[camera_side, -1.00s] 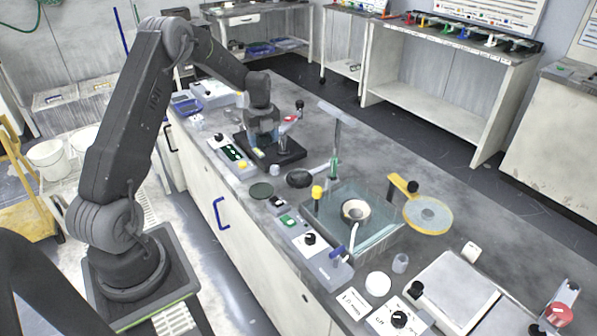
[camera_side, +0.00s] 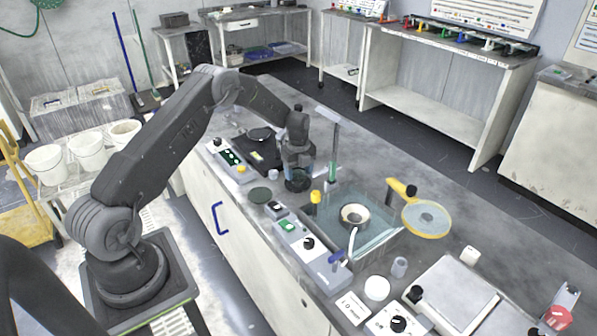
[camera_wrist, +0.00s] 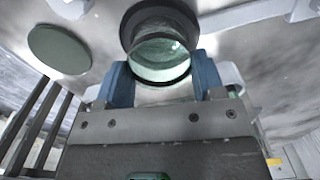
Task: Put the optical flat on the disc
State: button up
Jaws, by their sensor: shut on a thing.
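My gripper (camera_wrist: 163,80) has blue fingers, shut on the clear, greenish round optical flat (camera_wrist: 160,60). In the side view, my gripper (camera_side: 299,172) is low over the bench, at a small black round dish. The black dish (camera_wrist: 155,13) shows behind the glass in the wrist view; I cannot tell whether the flat touches it. A dark green disc (camera_side: 260,195) lies flat and bare on the bench, left of my gripper and nearer the camera. The green disc also shows at upper left in the wrist view (camera_wrist: 57,50).
A black polishing platen unit (camera_side: 262,152) stands behind and left of my gripper. An upright post (camera_side: 334,145) stands close on its right. A clear-walled basin (camera_side: 375,232) and a control box (camera_side: 318,262) are nearer the camera. Bare bench lies behind the post.

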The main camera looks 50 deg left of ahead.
jog(key=shift+f, duration=0.25)
jog(key=o, duration=1)
